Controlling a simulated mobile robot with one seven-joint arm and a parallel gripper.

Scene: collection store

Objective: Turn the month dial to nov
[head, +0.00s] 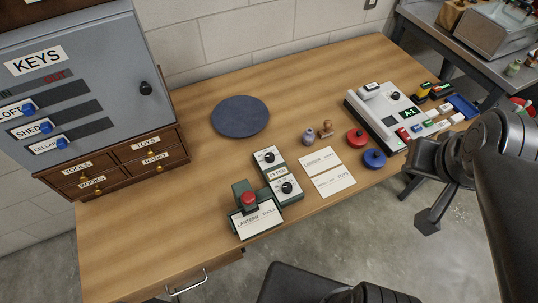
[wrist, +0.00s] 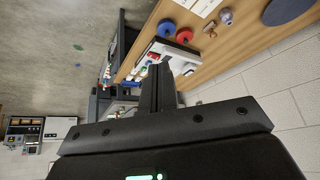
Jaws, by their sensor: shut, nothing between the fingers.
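A dark green and white device with two black dials stands on the wooden desk, left of two paper cards. Its upper dial (head: 268,157) and lower dial (head: 286,188) are round black knobs on white plates. The lettering around them is too small to read, so I cannot tell which is the month dial or where it points. A green stamp press (head: 248,200) with a red knob adjoins the device, over a card reading LANTERN TOOLS. My gripper (head: 430,222) is shut and empty, off the desk's front right edge, well right of the dials. Its shut fingers also show in the wrist view (wrist: 158,88).
Paper cards (head: 328,172), a red ink pad (head: 357,138) and a blue ink pad (head: 374,158) lie right of the dials. A white machine (head: 380,118) stands behind them. The grey key cabinet (head: 80,75) is at left. A blue round mat (head: 239,116) lies behind the dials.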

